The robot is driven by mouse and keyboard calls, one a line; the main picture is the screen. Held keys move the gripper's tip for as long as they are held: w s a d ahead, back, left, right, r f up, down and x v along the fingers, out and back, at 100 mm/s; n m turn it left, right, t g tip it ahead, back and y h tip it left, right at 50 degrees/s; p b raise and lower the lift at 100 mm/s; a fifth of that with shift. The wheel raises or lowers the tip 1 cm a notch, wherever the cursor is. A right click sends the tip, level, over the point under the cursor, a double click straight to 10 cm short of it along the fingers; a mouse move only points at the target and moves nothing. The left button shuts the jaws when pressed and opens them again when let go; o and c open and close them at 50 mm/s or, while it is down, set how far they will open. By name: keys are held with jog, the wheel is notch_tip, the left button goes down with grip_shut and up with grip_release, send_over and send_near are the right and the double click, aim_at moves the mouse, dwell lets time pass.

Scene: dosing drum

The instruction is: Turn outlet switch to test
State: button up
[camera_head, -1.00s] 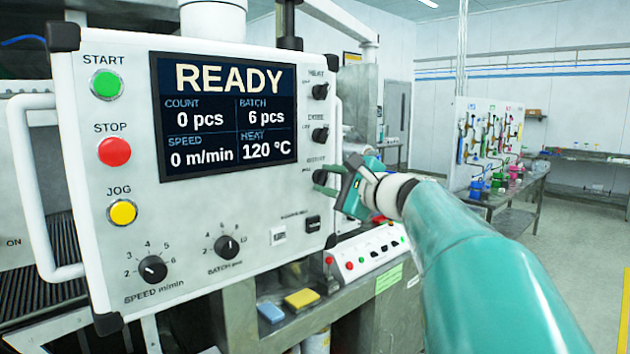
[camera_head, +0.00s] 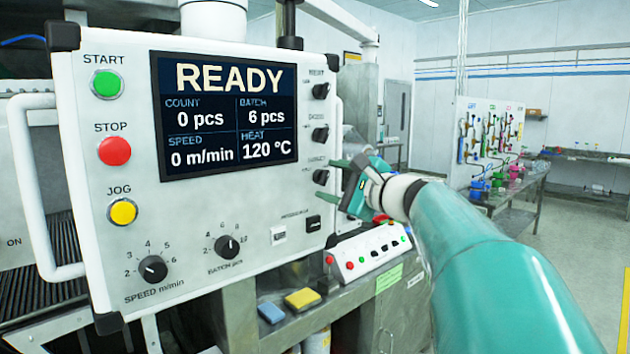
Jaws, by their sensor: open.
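The control panel (camera_head: 200,240) carries three small black switches down its right side. The lowest switch (camera_head: 321,177) sits under a label that seems to read OUTLET; its position words are too small to read. My gripper (camera_head: 333,178), teal with green fingertips, comes in from the right beside this switch. Its jaws are open, with one fingertip above and one below the switch's height. They hold nothing. I cannot tell the exact gap to the knob or whether a finger touches it.
The HEAT switch (camera_head: 320,91) and the middle switch (camera_head: 320,134) stand above, close to the gripper. A white handle runs along the panel's right edge. Below are a small button box (camera_head: 368,252) and a yellow sponge (camera_head: 302,299). Open floor lies to the right.

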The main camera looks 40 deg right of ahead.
jog(key=s, duration=1.2)
jog(key=shift+s+d, duration=0.2)
jog(key=shift+s, duration=0.15)
